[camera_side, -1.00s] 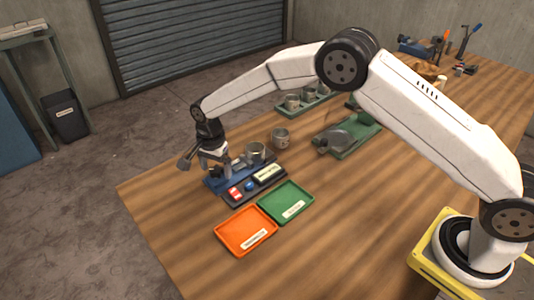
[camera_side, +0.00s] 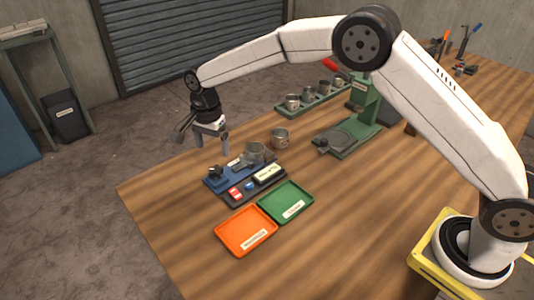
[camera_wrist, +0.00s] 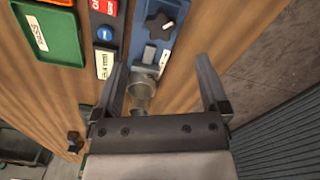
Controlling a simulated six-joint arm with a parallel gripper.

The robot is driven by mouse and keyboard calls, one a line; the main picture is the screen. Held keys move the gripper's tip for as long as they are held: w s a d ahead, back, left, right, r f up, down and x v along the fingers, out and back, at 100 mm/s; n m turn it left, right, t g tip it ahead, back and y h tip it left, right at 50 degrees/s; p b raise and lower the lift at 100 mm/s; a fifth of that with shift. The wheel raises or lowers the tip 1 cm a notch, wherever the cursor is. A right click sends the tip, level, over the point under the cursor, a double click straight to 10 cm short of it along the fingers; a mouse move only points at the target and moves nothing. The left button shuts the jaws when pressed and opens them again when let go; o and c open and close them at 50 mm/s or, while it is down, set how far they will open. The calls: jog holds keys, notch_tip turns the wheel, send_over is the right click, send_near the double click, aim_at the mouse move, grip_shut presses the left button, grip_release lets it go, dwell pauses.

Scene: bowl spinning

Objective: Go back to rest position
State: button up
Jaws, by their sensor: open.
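My gripper (camera_side: 211,145) is open and empty, raised above the blue fixture (camera_side: 213,182) near the table's left edge. In the wrist view my gripper (camera_wrist: 159,62) shows its two fingers spread wide with nothing held between them. The blue fixture also shows in the wrist view (camera_wrist: 138,38), with a black star-shaped knob (camera_wrist: 160,25) on it. A grey metal cup (camera_side: 254,151) is at the far end of the fixture. The gripper is clear of both.
A second cup (camera_side: 280,138) stands just behind. A dark control panel (camera_side: 232,201), an orange tray (camera_side: 228,247) and a green tray (camera_side: 300,215) lie in front. A green press (camera_side: 364,100) and a green rack (camera_side: 285,111) of cups stand behind. The front right tabletop is clear.

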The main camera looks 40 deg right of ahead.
jog(key=shift+d+r, duration=0.1)
dwell(0.3)
jog(key=shift+s+d+r+n, duration=0.2)
jog(key=shift+s+d+n, duration=0.15)
jog(key=shift+d, duration=0.1)
jog(key=s+d+n+t, duration=0.1)
jog(key=s+d+n, duration=0.5)
jog(key=s, duration=0.7)
jog(key=s+d+n+t, duration=0.1)
jog(key=s+d+n, duration=0.5)
jog(key=s+d, duration=0.3)
jog(key=s, duration=0.4)
jog(key=shift+s+d+r+t, duration=0.25)
jog(key=shift+s+t, duration=0.05)
jog(key=shift+s, duration=0.05)
